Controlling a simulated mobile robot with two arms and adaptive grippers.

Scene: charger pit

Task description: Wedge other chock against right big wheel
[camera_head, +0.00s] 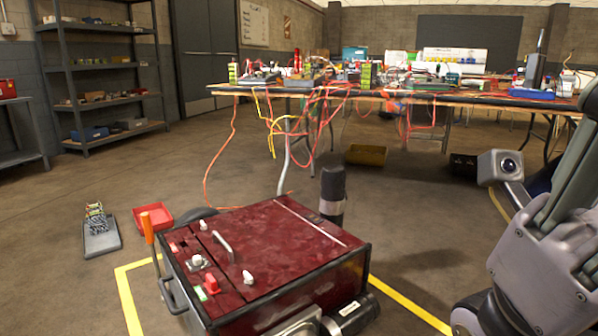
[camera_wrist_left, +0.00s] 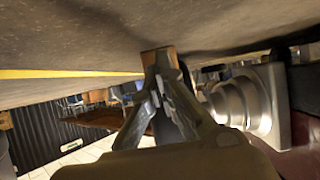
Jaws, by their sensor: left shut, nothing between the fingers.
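The dark red charger cart (camera_head: 270,245) stands low in the middle of the head view, with a metal handle and knobs on top. A dark wheel (camera_head: 197,214) shows partly behind its far left side; the right big wheel cannot be made out there. In the left wrist view, where the floor is at the top, my left gripper (camera_wrist_left: 165,85) is shut and empty. A brown wooden block (camera_wrist_left: 158,58), seemingly a chock, is on the floor just beyond its fingertips; contact cannot be told. A dark form beside the block may be the wheel. My right gripper is out of view.
Yellow tape (camera_head: 405,302) marks the floor around the cart. A red tray (camera_head: 153,217) and a small stand (camera_head: 101,238) are on the floor at left. A cluttered table (camera_head: 400,96) with hanging cables stands behind. A silver stepped cylinder (camera_wrist_left: 240,103) is close right of my left gripper.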

